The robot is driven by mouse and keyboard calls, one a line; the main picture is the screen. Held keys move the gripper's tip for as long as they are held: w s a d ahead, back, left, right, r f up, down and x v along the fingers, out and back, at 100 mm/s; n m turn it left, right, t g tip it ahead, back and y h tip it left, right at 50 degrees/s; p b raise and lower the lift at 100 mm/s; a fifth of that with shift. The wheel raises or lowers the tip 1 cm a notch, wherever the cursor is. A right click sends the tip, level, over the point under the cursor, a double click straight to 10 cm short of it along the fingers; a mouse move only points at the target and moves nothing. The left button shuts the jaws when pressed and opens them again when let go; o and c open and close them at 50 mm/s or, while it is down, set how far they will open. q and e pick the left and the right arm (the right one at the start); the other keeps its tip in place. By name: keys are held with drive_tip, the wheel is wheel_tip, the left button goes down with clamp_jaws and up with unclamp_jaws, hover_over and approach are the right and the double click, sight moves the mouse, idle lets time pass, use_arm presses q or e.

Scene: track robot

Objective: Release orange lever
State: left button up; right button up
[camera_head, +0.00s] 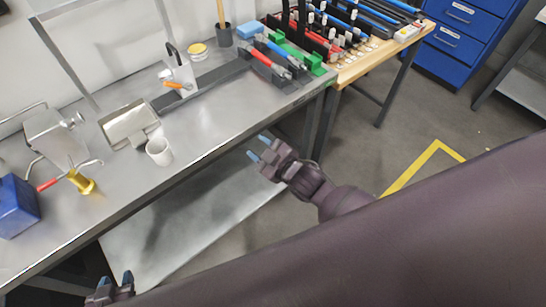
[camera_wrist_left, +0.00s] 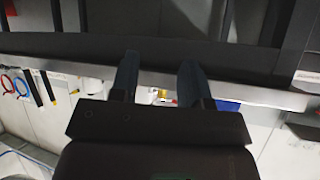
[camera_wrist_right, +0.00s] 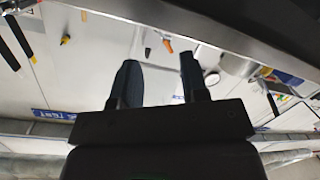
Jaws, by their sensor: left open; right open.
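The orange lever (camera_head: 177,86) sits low on a small white and grey fixture (camera_head: 183,70) on the metal workbench (camera_head: 215,110). An orange piece that looks like the lever (camera_wrist_right: 167,45) also shows beyond the fingers in the right wrist view. My right gripper (camera_head: 258,148) is open and empty, off the bench's front edge, apart from the lever. My left gripper (camera_head: 115,279) is open and empty at the bottom left of the head view, below the bench front, far from the lever. Its blue fingers (camera_wrist_left: 155,80) show spread in the left wrist view.
A white cup (camera_head: 159,151) and a metal tray (camera_head: 128,124) stand left of the fixture. A yellow-lidded jar (camera_head: 197,51) stands behind it. A blue box (camera_head: 17,205) is at far left. Bare bench lies before the fixture.

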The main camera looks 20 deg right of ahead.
use_arm(q)
drive_tip(key=shift+s+d+f, duration=0.2)
drive_tip(key=shift+s+f, duration=0.15)
drive_tip(key=shift+s, duration=0.05)
use_arm(e)
drive_tip(key=shift+s+d+f+m+h, duration=0.45)
drive_tip(key=shift+s+d+f, duration=0.25)
drive_tip(key=shift+s+d, duration=0.25)
use_arm(q)
drive_tip(key=shift+c, duration=0.4)
use_arm(e)
drive_tip(key=shift+a, duration=0.1)
